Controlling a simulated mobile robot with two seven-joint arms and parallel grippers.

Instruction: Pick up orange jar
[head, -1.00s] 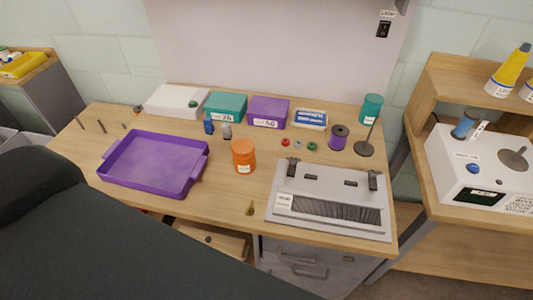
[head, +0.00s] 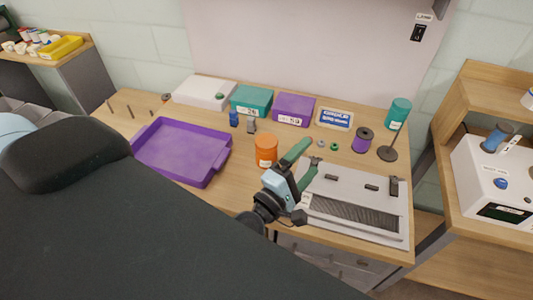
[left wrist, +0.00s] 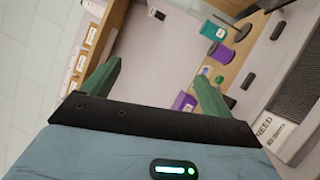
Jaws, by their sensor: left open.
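The orange jar (head: 265,150) stands upright on the wooden table (head: 205,199), right of the purple tray, with a white label on its front. My left gripper (head: 307,160) is over the table at the front right of the jar, by the left end of the grey reed device. In the picture its body slightly overlaps the jar's lower right. In the left wrist view its green fingers (left wrist: 156,75) are spread apart with nothing between them. The jar does not show in that view. My right gripper is not in view.
The purple tray (head: 180,152) lies left of the jar. The grey reed device (head: 355,212) lies to the right. Teal (head: 251,100) and purple (head: 294,108) boxes stand behind, with small blue and grey items near them. A purple spool (head: 362,140) and teal jar (head: 398,112) stand at back right.

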